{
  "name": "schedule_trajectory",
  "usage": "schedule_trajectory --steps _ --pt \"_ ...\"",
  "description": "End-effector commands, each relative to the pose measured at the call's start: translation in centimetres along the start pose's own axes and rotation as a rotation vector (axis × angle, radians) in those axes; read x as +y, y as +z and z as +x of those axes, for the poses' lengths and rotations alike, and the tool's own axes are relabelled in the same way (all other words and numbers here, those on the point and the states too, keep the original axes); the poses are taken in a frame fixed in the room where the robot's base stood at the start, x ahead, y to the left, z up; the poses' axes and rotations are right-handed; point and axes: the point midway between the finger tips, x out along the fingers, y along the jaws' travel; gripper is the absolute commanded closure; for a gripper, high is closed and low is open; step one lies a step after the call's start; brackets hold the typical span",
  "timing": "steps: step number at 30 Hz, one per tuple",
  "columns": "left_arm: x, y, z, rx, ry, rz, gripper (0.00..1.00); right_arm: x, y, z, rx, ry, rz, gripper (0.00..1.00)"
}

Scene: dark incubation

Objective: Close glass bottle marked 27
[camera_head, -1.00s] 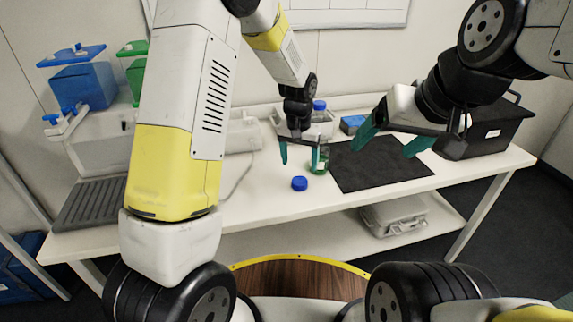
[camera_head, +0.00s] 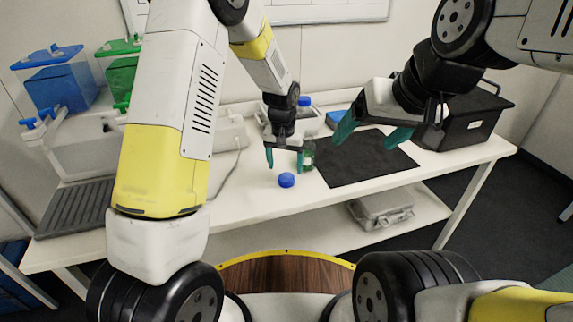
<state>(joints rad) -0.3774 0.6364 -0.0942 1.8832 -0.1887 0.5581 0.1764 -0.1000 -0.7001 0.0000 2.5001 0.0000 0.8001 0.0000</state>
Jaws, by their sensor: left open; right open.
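A small green-tinted glass bottle (camera_head: 309,155) stands on the white table at the left edge of the black mat. Its top is partly hidden by a finger of my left gripper, and no number can be read on it. A blue cap (camera_head: 286,180) lies on the table in front of and to the left of the bottle. My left gripper (camera_head: 284,160) points down, open and empty, behind the cap and just left of the bottle. My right gripper (camera_head: 369,138) is open and empty above the black mat, right of the bottle.
The black mat (camera_head: 350,172) lies right of the bottle, with a black box (camera_head: 468,125) beyond it. A blue-capped bottle (camera_head: 304,103) stands in a rack behind my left gripper. Blue (camera_head: 58,85) and green (camera_head: 121,75) containers stand at left. The table's front is clear.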

Motion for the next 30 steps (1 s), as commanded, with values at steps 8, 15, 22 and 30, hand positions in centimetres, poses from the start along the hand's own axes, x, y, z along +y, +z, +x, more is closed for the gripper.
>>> schedule_trajectory --steps 8,15,22,30 --pt "0.1 -0.4 3.5 -0.003 0.000 0.000 0.26 0.0 0.0 0.0 0.000 0.000 0.000 0.18" --pt "0.1 -0.5 5.2 0.000 0.000 0.000 0.26 0.0 0.0 0.0 0.000 0.000 0.000 0.18" --pt "0.1 -0.4 5.2 0.000 0.000 0.000 0.26 0.0 0.0 0.0 0.000 0.000 0.000 0.18" --pt "0.1 -0.4 5.2 0.000 0.000 0.000 0.68 0.0 0.0 0.0 0.000 0.000 0.000 0.18"
